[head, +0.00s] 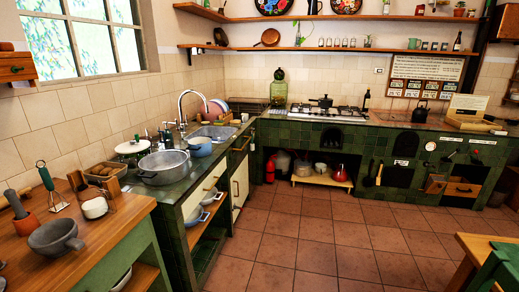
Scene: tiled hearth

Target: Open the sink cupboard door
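The sink (212,132) is set in the counter along the left wall, under a curved chrome tap (183,105). Below the counter near the sink, a cream cupboard door (241,182) with a vertical handle faces right. It looks closed, though it is seen at a steep angle. A second cream panel (192,204) sits nearer, above an open shelf with pots. Neither of my grippers shows in the head view.
A wooden worktop (100,232) with a mortar (57,238) stands at the near left. A metal pot (163,166) sits on the counter. A wooden table corner (487,248) shows at the lower right. The tiled floor (310,235) between is clear.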

